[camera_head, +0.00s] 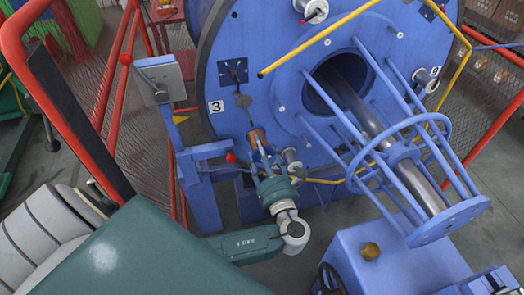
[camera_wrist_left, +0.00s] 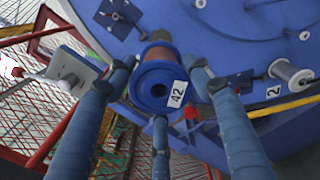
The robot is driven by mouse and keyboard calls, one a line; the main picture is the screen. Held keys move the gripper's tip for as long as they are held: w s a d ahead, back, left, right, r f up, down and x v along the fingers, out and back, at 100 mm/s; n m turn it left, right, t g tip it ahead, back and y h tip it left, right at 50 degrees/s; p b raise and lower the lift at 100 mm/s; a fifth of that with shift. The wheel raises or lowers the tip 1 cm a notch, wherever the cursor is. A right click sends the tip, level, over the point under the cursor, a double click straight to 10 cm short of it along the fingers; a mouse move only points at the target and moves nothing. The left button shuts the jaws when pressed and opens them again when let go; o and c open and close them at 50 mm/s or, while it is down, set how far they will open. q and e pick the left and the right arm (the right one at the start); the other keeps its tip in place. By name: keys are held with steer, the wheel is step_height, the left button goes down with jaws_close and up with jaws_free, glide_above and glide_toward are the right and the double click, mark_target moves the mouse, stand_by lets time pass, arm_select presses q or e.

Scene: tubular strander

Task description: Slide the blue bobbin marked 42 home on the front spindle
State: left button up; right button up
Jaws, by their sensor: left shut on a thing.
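The blue bobbin marked 42 (camera_wrist_left: 143,88) shows end-on in the left wrist view, with a blue flange, a dark centre hole, a white 42 label and copper-coloured winding behind. In the head view its copper winding (camera_head: 257,136) shows just beyond my left fingers. My left gripper (camera_head: 262,152) is shut on the bobbin, its blue-grey fingers (camera_wrist_left: 163,80) around the flange. The bobbin is in front of the big blue disc (camera_head: 215,72), right of the label 3. My right gripper is out of view.
A blue tubular cage (camera_head: 430,165) projects at the right. A red guard frame (camera_head: 107,95) and grey box (camera_head: 158,80) stand left.

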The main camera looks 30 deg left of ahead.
mark_target(251, 120)
arm_select(q)
steer(key=shift+r, duration=0.1)
steer(key=shift+w+a, duration=0.1)
stand_by(0.4)
steer(key=shift+x, duration=4.1)
steer(key=shift+b+x, duration=0.55)
steer(key=shift+x, duration=3.3)
steer(key=shift+w, duration=0.1)
